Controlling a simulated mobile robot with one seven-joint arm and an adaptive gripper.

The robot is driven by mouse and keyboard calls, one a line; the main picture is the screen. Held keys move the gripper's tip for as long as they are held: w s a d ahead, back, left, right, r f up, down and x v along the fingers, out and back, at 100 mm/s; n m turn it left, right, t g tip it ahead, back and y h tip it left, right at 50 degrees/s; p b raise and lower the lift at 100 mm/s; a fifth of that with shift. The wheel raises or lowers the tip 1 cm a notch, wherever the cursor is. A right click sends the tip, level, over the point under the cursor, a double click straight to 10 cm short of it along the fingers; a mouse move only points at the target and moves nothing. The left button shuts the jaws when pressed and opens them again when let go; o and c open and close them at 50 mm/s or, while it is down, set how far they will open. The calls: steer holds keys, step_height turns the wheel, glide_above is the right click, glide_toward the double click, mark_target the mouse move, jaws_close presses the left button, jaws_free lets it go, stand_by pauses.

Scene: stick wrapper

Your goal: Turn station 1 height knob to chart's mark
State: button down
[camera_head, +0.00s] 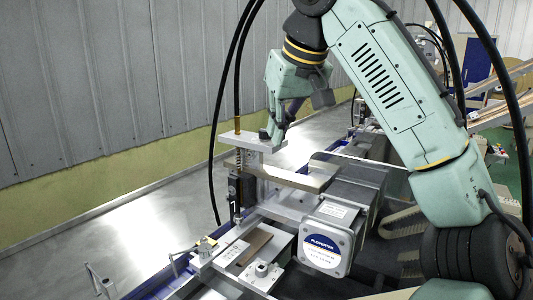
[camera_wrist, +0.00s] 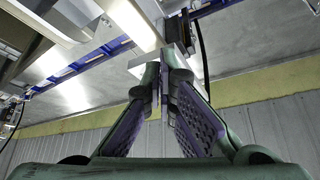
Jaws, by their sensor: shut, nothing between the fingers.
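Station 1 stands left of centre in the head view, with a black block marked "1" (camera_head: 234,207) under a spring (camera_head: 241,157) and a light metal top plate (camera_head: 232,139). My gripper (camera_head: 272,138) points down at the right end of this plate. Its fingers are shut with nothing between them. In the wrist view the fingertips (camera_wrist: 162,72) meet in front of a pale metal plate (camera_wrist: 184,58). I cannot tell whether they touch it. I cannot pick out the height knob for certain; the fingers may hide it. No chart is readable in either view.
A motor with a "Planeter" label (camera_head: 322,251) sits right of the station. Black cables (camera_head: 223,110) hang close to my gripper on the left. A blue rail (camera_head: 155,284) runs along the machine's edge. Open floor (camera_head: 130,235) lies to the left.

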step_height(320, 180, up, 6)
steer(key=shift+a, duration=0.15)
stand_by(0.3)
steer(key=shift+r, duration=0.15)
steer(key=shift+a+f+b, duration=0.2)
steer(key=shift+f+b, duration=0.8)
steer(key=shift+f, duration=2.1)
steer(key=shift+w+a+p, duration=0.15)
steer(key=shift+w+p, duration=0.15)
steer(key=shift+p, duration=0.15)
steer(key=shift+w+p, duration=0.1)
steer(key=shift+p, duration=0.45)
steer(key=shift+s+d+f, duration=0.1)
steer(key=shift+s+d, duration=0.2)
